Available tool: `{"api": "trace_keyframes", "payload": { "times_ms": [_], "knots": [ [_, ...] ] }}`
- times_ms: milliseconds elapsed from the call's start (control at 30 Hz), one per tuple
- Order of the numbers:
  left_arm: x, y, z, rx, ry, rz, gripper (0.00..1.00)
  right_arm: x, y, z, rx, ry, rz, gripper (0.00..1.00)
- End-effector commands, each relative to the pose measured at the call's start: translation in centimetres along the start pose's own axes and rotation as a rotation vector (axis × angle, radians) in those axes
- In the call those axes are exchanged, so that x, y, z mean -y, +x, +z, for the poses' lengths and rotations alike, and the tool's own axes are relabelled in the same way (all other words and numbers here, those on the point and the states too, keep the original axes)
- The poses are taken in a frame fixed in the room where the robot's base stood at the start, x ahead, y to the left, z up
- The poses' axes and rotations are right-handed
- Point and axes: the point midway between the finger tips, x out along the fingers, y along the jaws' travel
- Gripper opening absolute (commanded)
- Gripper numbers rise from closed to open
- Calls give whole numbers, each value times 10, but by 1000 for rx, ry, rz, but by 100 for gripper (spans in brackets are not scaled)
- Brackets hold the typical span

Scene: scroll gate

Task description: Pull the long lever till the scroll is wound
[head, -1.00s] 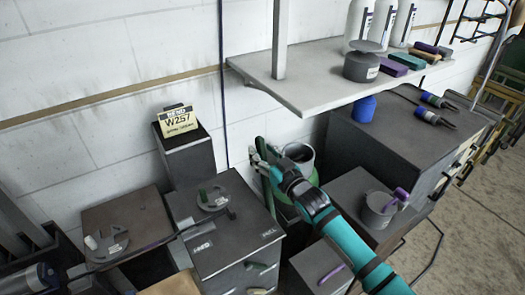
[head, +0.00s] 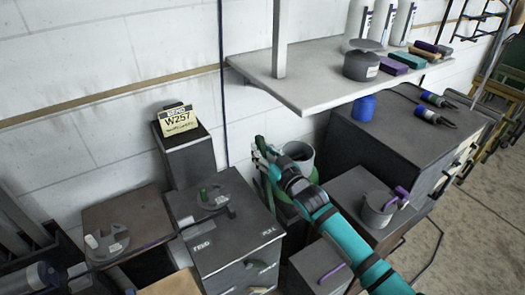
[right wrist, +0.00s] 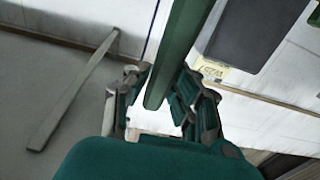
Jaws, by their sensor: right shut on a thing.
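In the right wrist view a long straight green bar (right wrist: 178,45), which looks like the long lever, runs down between the fingers of my right gripper (right wrist: 160,80). The gripper is shut on it. In the head view my right gripper (head: 262,152) is beside a grey cylinder, left of the shelf's underside, and mostly hides the bar. I cannot make out a scroll for certain. A yellow card marked W257 (head: 178,120) stands on a dark pedestal left of the gripper. My left gripper is not clearly in view.
A grey shelf (head: 290,88) with bottles overhangs to the right of the gripper. A dark cabinet (head: 232,225) marked PULL stands to its lower left, and another dark cabinet (head: 405,130) is at the right. A grey cylinder (head: 300,155) is close behind the wrist.

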Motion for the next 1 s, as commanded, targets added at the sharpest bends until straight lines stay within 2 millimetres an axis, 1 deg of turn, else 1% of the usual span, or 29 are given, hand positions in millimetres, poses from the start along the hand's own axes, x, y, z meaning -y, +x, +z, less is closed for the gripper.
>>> {"api": "trace_keyframes", "payload": {
  "times_ms": [167, 267, 367, 567, 800, 1000],
  "knots": [
    [0, 1, 0, 0, 0, 0, 38, 0, -4, 0, -12, 1, 0, 0],
    [0, 3, 0, 0, 0, 0, 38, 0, -13, 0, -37, 2, 0, 0],
    [0, 7, 1, 1, 0, 0, 38, 0, -28, -1, -84, 2, 0, 0],
    [0, 24, 3, 1, 0, 0, 38, 0, -72, -1, -220, 2, 1, 0],
    [-1, 56, 6, 1, 0, 0, 38, 0, -128, 6, -398, 2, 0, 0],
    [-1, 82, 8, 1, 0, 0, 38, 0, -164, 14, -515, 2, 0, 0]
  ]
}}
